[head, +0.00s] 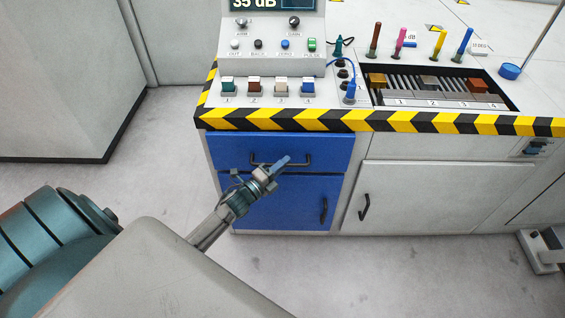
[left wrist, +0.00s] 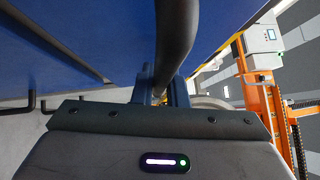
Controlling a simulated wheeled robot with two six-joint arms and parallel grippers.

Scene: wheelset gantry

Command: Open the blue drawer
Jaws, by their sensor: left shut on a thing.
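The blue drawer (head: 228,149) is the upper blue front of the cabinet, just under the striped counter edge. It looks roughly flush with the cabinet, and I see no clear gap around it. Its dark bar handle (head: 299,164) runs across its lower middle. My left gripper (head: 274,168) is at this handle, partly covering it. In the left wrist view the handle (left wrist: 176,38) passes between the two fingers of the left gripper (left wrist: 163,90), which is shut on it. The blue drawer front (left wrist: 105,40) fills the upper left there. My right gripper is not in view.
A blue door (head: 285,205) with an upright handle sits below the drawer. A white door (head: 430,195) is to its right. The counter carries a control box (head: 270,45) and a slotted tray (head: 440,103). The grey floor (head: 170,150) left of the cabinet is clear.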

